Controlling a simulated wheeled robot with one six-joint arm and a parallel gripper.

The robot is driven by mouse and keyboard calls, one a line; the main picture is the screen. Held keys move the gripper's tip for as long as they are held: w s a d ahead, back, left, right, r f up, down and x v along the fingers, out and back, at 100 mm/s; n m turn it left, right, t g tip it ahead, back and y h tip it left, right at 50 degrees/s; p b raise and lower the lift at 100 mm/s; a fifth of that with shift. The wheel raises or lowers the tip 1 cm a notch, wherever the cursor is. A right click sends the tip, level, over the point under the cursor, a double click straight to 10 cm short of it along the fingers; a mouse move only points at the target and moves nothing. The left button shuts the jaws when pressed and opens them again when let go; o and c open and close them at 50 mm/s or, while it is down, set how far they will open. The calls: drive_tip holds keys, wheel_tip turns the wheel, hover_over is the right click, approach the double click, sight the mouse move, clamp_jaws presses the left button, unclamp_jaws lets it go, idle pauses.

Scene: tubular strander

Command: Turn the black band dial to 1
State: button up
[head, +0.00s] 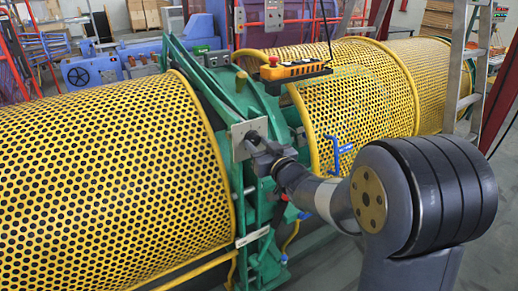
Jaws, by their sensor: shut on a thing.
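A square grey metal plate (237,153) is fixed to the green machine frame between two yellow perforated guards. My gripper (252,137) reaches in from the lower right and is at the face of this plate. It is shut on the black band dial, which sits at the plate and is mostly hidden behind the jaws. The dial's markings and its pointer cannot be read from here.
Yellow perforated guards stand to the left (105,170) and right (345,105) of the green frame (190,65). A blue handle (340,157) is near my arm. A ladder (461,70) stands at the right.

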drive_tip(key=n+b, duration=0.4)
drive_tip(key=b, duration=0.1)
drive_tip(key=shift+f, duration=0.3)
drive_tip(key=shift+r+n+y+b, duration=0.2)
drive_tip(key=shift+n+y+b, duration=0.1)
drive_tip(key=shift+n+b, duration=2.15)
drive_tip(key=shift+n, duration=0.25)
drive_tip(key=o, duration=1)
drive_tip(key=v, duration=1)
drive_tip(key=shift+s+d+p, duration=0.15)
drive_tip(key=shift+s+p, duration=0.15)
drive_tip(key=shift+s, duration=0.05)
drive_tip(key=shift+w+f, duration=0.1)
